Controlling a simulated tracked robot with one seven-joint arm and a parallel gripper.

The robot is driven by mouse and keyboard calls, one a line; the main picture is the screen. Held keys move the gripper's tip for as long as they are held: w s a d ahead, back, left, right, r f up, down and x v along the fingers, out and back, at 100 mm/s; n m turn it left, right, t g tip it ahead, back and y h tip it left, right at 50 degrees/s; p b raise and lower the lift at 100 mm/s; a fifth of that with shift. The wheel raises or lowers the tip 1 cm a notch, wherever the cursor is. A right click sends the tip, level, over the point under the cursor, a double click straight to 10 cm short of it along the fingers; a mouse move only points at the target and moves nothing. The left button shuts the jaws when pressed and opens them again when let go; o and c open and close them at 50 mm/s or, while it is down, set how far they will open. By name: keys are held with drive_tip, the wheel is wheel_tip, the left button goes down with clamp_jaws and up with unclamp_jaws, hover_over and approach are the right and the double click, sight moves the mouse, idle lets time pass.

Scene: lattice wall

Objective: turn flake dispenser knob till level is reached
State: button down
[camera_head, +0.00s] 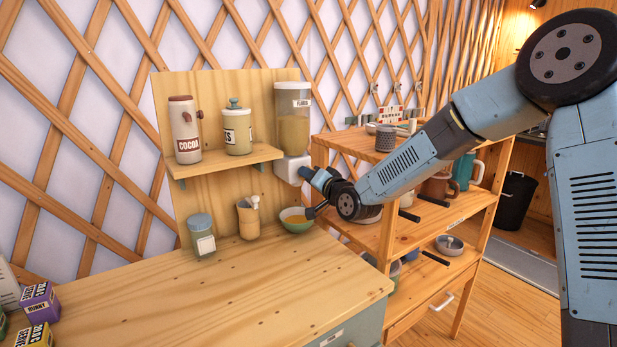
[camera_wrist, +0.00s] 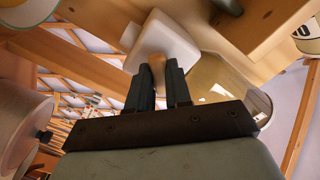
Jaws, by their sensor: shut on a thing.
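The flake dispenser (camera_head: 293,118) is a clear container with a pale lid and flakes in its lower part, fixed to the wooden back panel. Its white lower block (camera_head: 288,170) also shows in the wrist view (camera_wrist: 160,42). A wooden knob (camera_wrist: 157,66) stands out from the block. My gripper (camera_wrist: 158,88) is shut on the knob, one dark finger on each side. In the head view my gripper (camera_head: 307,173) is at the block's right side, and the knob is hidden.
A cocoa jar (camera_head: 184,130) and a second jar (camera_head: 237,128) stand on the small shelf. Open shelving (camera_head: 400,230) is close on the right. The front counter (camera_head: 230,290) is mostly clear.

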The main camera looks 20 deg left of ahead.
drive_tip(key=shift+d+f+m, duration=0.1)
drive_tip(key=shift+f+m, duration=0.05)
drive_tip(key=shift+m, duration=0.55)
drive_tip(key=shift+d+f+m, duration=0.1)
drive_tip(key=shift+m, duration=0.6)
drive_tip(key=shift+w, duration=0.1)
drive_tip(key=c, duration=1.3)
unclamp_jaws()
drive_tip(key=shift+o, duration=1.3)
drive_tip(key=shift+a+r, duration=0.1)
drive_tip(key=shift+r, duration=0.05)
drive_tip(key=v, duration=1.3)
drive_tip(key=shift+s+d, duration=0.25)
drive_tip(key=shift+s, duration=0.05)
